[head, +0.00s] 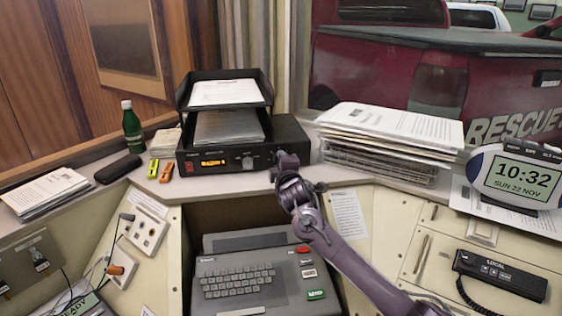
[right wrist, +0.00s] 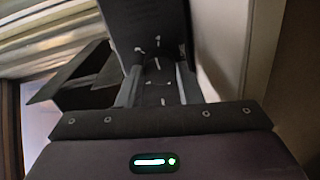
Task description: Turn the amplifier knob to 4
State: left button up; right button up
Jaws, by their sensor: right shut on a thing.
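The amplifier (head: 222,173) is a black box on the shelf with a lit orange display (head: 213,162) on its front. A small pale knob (head: 247,162) shows right of the display, clear of my gripper. My right gripper (head: 279,160) is at the right part of the amplifier's front, shut on a knob there that the gripper itself hides. Its setting cannot be read. In the right wrist view the fingers (right wrist: 160,85) reach forward to a dark surface, and the held knob cannot be made out. My left gripper is not in view.
A paper tray (head: 228,118) stands on top of the amplifier. A tall paper stack (head: 388,133) is to the right, close to my right arm. A green bottle (head: 132,128) and two highlighters are left. A grey keyboard unit (head: 240,283) sits below.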

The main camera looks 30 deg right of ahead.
jog(key=shift+f+m+p, duration=0.1)
jog(key=shift+m+p, duration=0.2)
jog(key=shift+m, duration=0.9)
jog(key=o, duration=1)
jog(key=shift+c, duration=0.2)
jog(key=shift+s, duration=0.1)
jog(key=b+v, duration=0.1)
jog(key=v, duration=0.6)
jog(key=shift+s, duration=0.35)
jog(key=shift+f, duration=0.1)
